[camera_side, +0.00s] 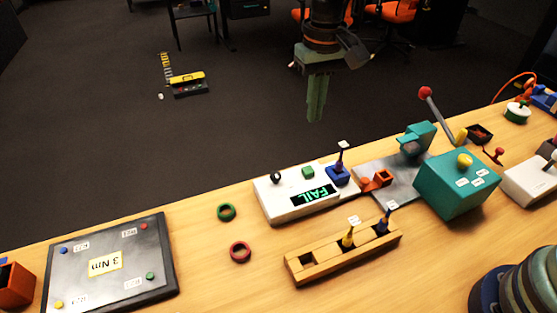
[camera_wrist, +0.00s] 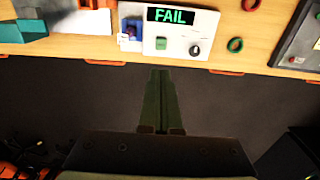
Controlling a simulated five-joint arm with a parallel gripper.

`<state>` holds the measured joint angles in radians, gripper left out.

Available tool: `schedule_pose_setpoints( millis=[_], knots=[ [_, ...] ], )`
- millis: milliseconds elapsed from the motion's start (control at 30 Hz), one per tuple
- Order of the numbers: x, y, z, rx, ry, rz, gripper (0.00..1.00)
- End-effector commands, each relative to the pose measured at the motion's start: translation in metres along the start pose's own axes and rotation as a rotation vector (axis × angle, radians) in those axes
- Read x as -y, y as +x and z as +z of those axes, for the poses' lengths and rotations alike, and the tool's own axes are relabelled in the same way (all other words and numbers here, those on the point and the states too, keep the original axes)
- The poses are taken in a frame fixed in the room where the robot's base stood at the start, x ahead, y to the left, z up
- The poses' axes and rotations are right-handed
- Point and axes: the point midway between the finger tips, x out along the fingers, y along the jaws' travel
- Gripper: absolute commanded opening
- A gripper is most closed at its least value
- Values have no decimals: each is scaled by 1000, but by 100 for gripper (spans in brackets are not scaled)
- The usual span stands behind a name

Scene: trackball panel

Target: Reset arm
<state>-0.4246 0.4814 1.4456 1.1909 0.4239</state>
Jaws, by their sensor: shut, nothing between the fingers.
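My gripper (camera_side: 316,108) is raised beyond the far edge of the wooden table in the side view, with its green fingers pointing down and shut on nothing. In the wrist view my gripper (camera_wrist: 159,75) shows its two fingers together, below the table edge in the picture. A white panel (camera_side: 282,211) stands on the table with a dark display (camera_side: 314,195) reading FAIL. The panel has a black knob (camera_side: 276,177), a green button (camera_side: 308,172) and a blue socket (camera_side: 338,176) holding a tagged blue piece. The display also shows in the wrist view (camera_wrist: 171,16). My gripper touches nothing.
A wooden rack (camera_side: 310,274) holds yellow-handled and blue-handled pieces. Green (camera_side: 226,212) and red (camera_side: 240,251) rings lie on the table. A dark board marked 3 Nm (camera_side: 140,228) lies left. A teal box (camera_side: 440,190) and a red-knobbed lever (camera_side: 425,93) stand right. Space around my gripper looks free.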

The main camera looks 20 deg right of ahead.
Motion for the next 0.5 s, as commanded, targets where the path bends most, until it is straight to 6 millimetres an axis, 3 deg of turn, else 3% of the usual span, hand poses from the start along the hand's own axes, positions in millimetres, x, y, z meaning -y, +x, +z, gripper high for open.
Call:
schedule_pose_setpoints(
  millis=[267, 500],
  knots=[
    [-58, -49, 20, -109, 7, -34, 0],
    [-116, -78, 60, -231, 6, -45, 0]
  ],
)
